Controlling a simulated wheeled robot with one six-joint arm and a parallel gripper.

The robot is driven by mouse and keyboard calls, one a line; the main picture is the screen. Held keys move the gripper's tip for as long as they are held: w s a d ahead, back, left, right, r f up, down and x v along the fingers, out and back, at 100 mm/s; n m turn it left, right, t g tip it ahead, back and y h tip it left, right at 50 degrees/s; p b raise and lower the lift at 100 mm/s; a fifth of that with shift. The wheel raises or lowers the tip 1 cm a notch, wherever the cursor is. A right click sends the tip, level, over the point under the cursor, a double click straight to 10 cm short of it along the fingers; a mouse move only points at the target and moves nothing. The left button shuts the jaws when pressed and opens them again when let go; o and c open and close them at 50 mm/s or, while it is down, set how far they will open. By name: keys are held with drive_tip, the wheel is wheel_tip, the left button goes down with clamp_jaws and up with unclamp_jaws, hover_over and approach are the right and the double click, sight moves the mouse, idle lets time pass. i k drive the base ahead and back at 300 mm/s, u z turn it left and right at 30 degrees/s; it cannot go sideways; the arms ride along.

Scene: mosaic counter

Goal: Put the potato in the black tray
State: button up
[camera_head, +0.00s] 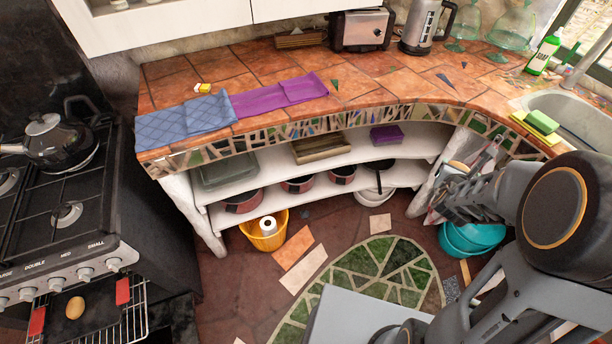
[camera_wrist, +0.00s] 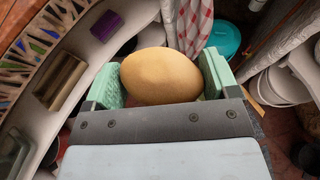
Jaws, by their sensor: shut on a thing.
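A smooth tan potato (camera_wrist: 160,76) sits between the pale green fingers of my gripper (camera_wrist: 163,80) in the wrist view. The fingers press on its left and right ends, and it is held up off any surface. In the head view the potato is not clearly visible, and my arm blocks much of the right side. The black tray (camera_head: 98,314) with red handles is at the lower left, on a wire rack in front of the stove. A brown egg-shaped thing (camera_head: 75,307) lies in it. My gripper is far to the right of the tray.
The stove (camera_head: 55,235) carries a kettle (camera_head: 52,142). Shelves with pans run under the tiled counter (camera_head: 230,70). A yellow bucket (camera_head: 265,238) and a teal bucket (camera_head: 470,240) stand on the floor. A green mosaic oval (camera_head: 385,262) lies on open floor.

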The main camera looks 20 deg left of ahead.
sight(91, 314)
drive_tip(key=u, duration=0.25)
drive_tip(key=i, duration=1.7)
drive_tip(key=u, duration=4.1)
drive_tip(key=i, duration=0.35)
drive_tip(key=u, duration=0.05)
